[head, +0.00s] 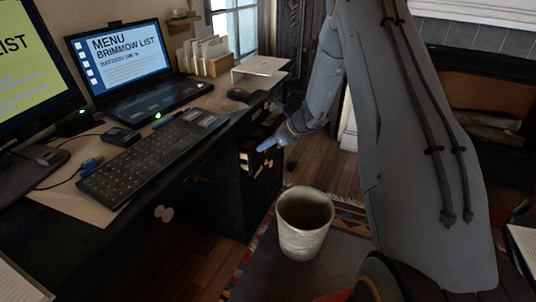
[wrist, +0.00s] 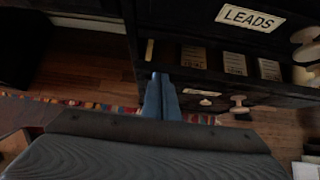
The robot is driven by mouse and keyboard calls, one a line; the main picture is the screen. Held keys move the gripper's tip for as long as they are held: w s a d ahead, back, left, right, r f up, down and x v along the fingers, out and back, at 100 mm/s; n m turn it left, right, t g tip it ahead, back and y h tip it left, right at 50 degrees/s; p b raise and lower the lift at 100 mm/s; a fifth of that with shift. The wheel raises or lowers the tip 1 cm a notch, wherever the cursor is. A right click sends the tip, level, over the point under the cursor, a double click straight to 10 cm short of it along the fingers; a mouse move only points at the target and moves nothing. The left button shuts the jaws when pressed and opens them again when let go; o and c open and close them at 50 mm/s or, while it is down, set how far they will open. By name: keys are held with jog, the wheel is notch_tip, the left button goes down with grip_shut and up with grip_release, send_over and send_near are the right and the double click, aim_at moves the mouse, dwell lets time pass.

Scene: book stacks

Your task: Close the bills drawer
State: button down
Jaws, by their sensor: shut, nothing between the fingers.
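My gripper (head: 267,146) has its blue fingers shut, at the drawers in the right end of the dark desk. One drawer (head: 262,162) there stands pulled out, and pale contents show inside. In the wrist view the fingers (wrist: 160,84) show at the left part of this open drawer's front (wrist: 232,95); I cannot tell if they touch it. Its pale label (wrist: 203,93) is too slanted to read, so I cannot confirm it says bills. A knob (wrist: 238,104) is beside the label. A drawer marked LEADS (wrist: 251,17) sits next to it.
A whitish bin (head: 303,228) stands on the rug below my gripper. The desk holds a keyboard (head: 150,155), a laptop (head: 125,62), a mouse (head: 238,94) and a card holder (head: 207,58). Wooden floor (head: 308,168) shows to the right of the drawers.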

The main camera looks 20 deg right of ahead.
jog(key=w+a, duration=0.3)
jog(key=shift+a, duration=0.35)
jog(key=shift+w+a+r+b, duration=0.1)
jog(key=shift+w+a+b, duration=0.2)
jog(key=shift+w+a+r, duration=0.1)
jog(key=shift+a, duration=0.05)
jog(key=s+d+r+p, duration=0.2)
jog(key=s+d+r, duration=0.5)
jog(key=s+d, duration=0.15)
jog(key=s+a+r+n+g+h+p, duration=0.1)
jog(key=s+a+r+n+g+p, duration=0.2)
jog(key=s, duration=0.4)
jog(key=s+a+r+n+h+p, duration=0.1)
jog(key=s+a+r+n, duration=0.1)
jog(key=s+r+n, duration=0.35)
jog(key=s+a+r+n+g+h+p, duration=0.1)
jog(key=s+a+r+n+g+p, duration=0.15)
jog(key=s+n, duration=0.4)
jog(key=s+r+n+h+p, duration=0.2)
jog(key=s+n, duration=0.3)
jog(key=s, duration=0.5)
jog(key=s+r+n+h+p, duration=0.1)
jog(key=s+r+n, duration=0.4)
jog(key=s, duration=0.5)
jog(key=shift+s+d+n+h+p, duration=0.25)
jog(key=shift+d+n+h+p, duration=0.2)
jog(key=shift+n+p, duration=0.2)
